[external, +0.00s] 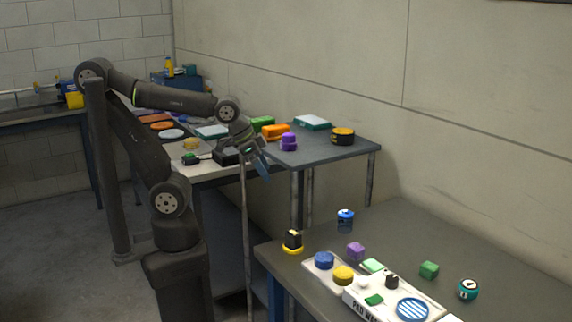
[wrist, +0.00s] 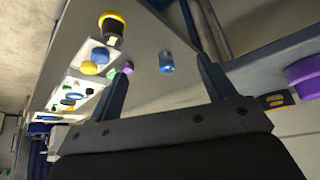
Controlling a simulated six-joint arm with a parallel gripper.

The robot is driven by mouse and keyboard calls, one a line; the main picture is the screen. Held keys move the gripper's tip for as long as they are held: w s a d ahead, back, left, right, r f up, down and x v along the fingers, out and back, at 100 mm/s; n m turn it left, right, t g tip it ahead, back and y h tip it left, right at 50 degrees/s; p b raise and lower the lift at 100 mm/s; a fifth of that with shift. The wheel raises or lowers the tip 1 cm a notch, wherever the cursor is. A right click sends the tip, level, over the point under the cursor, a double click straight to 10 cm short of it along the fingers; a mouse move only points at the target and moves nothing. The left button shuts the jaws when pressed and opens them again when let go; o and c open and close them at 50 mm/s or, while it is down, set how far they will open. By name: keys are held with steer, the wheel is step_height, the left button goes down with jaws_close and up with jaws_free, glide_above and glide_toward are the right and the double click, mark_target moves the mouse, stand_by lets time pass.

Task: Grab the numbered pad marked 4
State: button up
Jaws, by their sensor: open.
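No number 4 is readable on any pad in either view, so I cannot tell which is marked 4. On the near table, a blue round pad (external: 324,260) and a yellow round pad (external: 343,275) sit on a pale tray (external: 312,274). They also show in the wrist view as blue (wrist: 100,56) and yellow (wrist: 89,68). A teal round thing (external: 468,289) with a dark mark on a white face is at the right. My gripper (external: 263,168) is open and empty, beside the far bench and away from the near table. Its two fingers (wrist: 163,66) are spread apart in the wrist view.
A blue can (external: 346,220), a purple block (external: 355,250), a green block (external: 429,270) and a yellow-and-black thing (external: 292,241) stand on the near table. A white lettered unit (external: 364,302) is in front. The far bench holds a purple knob-shaped thing (external: 288,142) and several others.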

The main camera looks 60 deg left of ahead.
steer(key=w+d+r+m, duration=0.1)
steer(key=w+d+r, duration=0.4)
steer(key=w+d, duration=0.5)
steer(key=m+h, duration=0.2)
glide_above(468, 284)
steer(key=s+a, duration=0.7)
step_height(468, 284, down, 10)
steer(key=x, duration=1.1)
steer(key=shift+s+f, duration=0.1)
steer(key=shift+f, duration=0.1)
steer(key=shift+d+x, duration=0.15)
steer(key=shift+x, duration=1.15)
steer(key=shift+d+x, duration=0.15)
steer(key=shift+x, duration=1.15)
steer(key=shift+r, duration=0.15)
steer(key=c, duration=1.1)
steer(key=shift+o, duration=0.2)
